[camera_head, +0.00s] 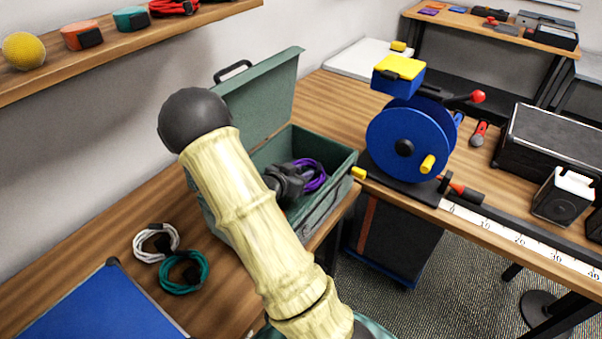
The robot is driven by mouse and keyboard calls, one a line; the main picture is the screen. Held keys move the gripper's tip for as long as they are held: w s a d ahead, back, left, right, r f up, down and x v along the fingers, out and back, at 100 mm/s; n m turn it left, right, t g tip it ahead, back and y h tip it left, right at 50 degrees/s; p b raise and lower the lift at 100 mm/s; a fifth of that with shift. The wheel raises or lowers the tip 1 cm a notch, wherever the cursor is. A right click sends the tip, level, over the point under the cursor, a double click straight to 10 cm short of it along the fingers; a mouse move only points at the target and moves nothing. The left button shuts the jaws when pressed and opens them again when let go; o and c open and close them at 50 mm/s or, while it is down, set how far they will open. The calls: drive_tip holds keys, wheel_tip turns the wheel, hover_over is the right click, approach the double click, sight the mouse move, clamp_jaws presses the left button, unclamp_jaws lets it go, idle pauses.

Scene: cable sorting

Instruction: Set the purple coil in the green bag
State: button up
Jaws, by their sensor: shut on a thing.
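The purple coil (314,174) is partly visible beside the dark end of my arm. My gripper (298,176) is shut on the coil, with its fingers mostly hidden by its own body. The gripper and coil are over or within the opening of the green bag (337,190), which looks like a box-shaped case. Its lid (268,93) stands open at the back, with a black handle on top. My arm covers the left part of the opening. I cannot tell whether the coil touches the bottom.
A white coil (141,240) and a teal coil (164,279) lie on the wooden bench left of my arm, near a blue panel (85,310). A blue reel (381,145) stands right of the bag. A shelf (120,50) with several items is at upper left.

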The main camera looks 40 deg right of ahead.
drive_tip(key=o, duration=1.1)
drive_tip(key=shift+s+a+f, duration=0.15)
drive_tip(key=shift+s+f, duration=0.1)
drive_tip(key=shift+f, duration=0.4)
drive_tip(key=shift+w+r+p, duration=0.1)
drive_tip(key=shift+r+p, duration=0.25)
drive_tip(key=shift+r, duration=0.2)
drive_tip(key=shift+a+r, duration=0.1)
drive_tip(key=shift+a, duration=0.2)
drive_tip(key=v, duration=0.6)
drive_tip(key=shift+a+r, duration=0.25)
drive_tip(key=shift+r, duration=0.25)
drive_tip(key=shift+w, duration=0.1)
